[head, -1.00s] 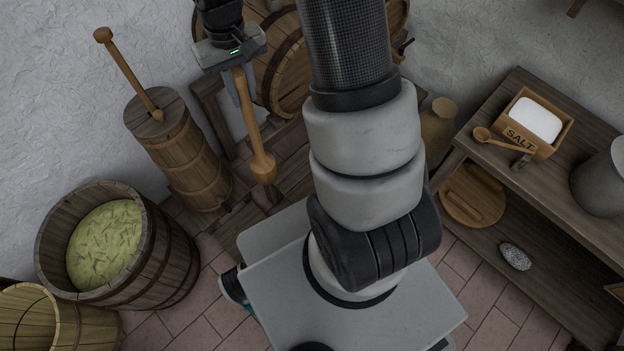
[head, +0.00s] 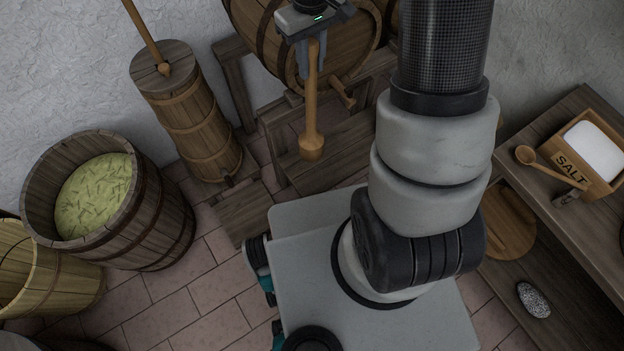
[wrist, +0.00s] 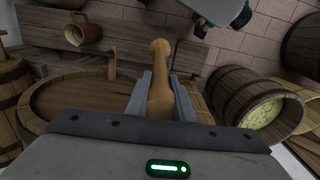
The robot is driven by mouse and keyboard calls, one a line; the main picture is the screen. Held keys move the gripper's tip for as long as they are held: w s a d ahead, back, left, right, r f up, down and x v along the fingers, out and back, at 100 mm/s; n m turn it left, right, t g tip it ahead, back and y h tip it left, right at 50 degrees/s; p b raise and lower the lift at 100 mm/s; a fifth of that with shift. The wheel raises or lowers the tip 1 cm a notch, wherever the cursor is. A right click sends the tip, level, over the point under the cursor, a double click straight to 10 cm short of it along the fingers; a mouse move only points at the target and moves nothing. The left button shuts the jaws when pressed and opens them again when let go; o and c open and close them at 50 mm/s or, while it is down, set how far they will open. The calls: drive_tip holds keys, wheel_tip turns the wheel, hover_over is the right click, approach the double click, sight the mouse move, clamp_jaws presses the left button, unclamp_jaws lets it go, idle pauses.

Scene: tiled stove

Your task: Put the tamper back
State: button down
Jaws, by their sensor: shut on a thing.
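The tamper (head: 312,110) is a light brown wooden tool with a long handle and a thick rounded end. My gripper (head: 309,62) is shut on its handle. The tamper hangs nearly upright, thick end down, above the floor and in front of the large lying barrel (head: 285,45) in the picture. In the wrist view the tamper (wrist: 159,65) stands between the two grey fingers, with its thick end away from the camera. The open tub (head: 150,215) of shredded green cabbage (head: 98,195) is at the left; it also shows in the wrist view (wrist: 240,88).
A wooden churn (head: 200,120) with a stick stands between the tub and the barrel stand. A yellowish wooden bucket (head: 60,275) is at lower left. A shelf at right holds a salt box (head: 556,145) and a wooden spoon (head: 545,165). A mug (wrist: 82,28) shows in the wrist view.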

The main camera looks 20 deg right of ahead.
sight(310, 109)
drive_tip(key=f+n+b, duration=0.1)
drive_tip(key=f+b, duration=0.1)
drive_tip(key=f+n+b, duration=0.1)
drive_tip(key=f+b, duration=0.1)
drive_tip(key=f+n+b, duration=0.1)
drive_tip(key=f+b, duration=0.1)
drive_tip(key=shift+w+f, duration=0.3)
drive_tip(key=shift+f, duration=0.05)
wheel_tip(310, 109, down, 10)
drive_tip(key=b, duration=0.2)
drive_tip(key=shift+b, duration=0.35)
drive_tip(key=shift+f, duration=0.2)
drive_tip(key=c, duration=1.5)
unclamp_jaws()
drive_tip(key=shift+c, duration=0.2)
drive_tip(key=shift+r, duration=0.1)
